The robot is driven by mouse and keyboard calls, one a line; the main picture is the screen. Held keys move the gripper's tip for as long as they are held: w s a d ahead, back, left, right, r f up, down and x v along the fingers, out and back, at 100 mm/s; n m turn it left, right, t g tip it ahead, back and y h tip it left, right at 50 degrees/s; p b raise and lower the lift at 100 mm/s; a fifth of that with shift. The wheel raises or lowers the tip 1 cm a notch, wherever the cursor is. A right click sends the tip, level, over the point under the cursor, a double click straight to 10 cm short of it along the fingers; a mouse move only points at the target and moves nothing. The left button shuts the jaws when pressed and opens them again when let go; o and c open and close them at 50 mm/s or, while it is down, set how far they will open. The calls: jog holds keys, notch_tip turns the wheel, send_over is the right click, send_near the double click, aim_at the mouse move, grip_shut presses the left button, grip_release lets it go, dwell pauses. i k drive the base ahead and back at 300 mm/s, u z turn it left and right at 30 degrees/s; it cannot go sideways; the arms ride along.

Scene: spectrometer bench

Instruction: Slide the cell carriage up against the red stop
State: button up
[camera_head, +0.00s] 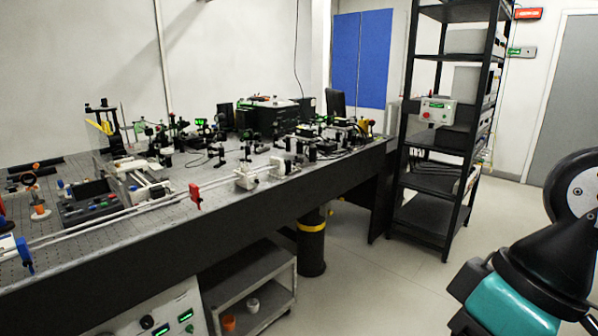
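The red stop (195,197) stands upright on a long pale double-rod rail (110,217) along the front edge of the optical bench. To its right, apart from it, a white block-like carriage (245,178) sits on the rail. A second white block (279,167) sits just beyond it. They are too small to tell which carries the cell. A blue clamp or stop (25,255) is near the rail's left end. My arm shows at the lower right, over the floor and far from the rail; my gripper's fingers are not in view.
The bench (125,259) has a dark front. Behind the rail are a control box (88,205) with coloured knobs and many optical mounts. A grey cart (250,283) is below the bench. A black shelf rack (437,180) stands right of it. Floor between rack and bench front is clear.

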aim_at(248, 182)
jog(key=z, duration=0.1)
jog(key=i, duration=1.55)
jog(key=u, duration=1.05)
jog(key=i, duration=0.8)
jog(key=u, duration=0.6)
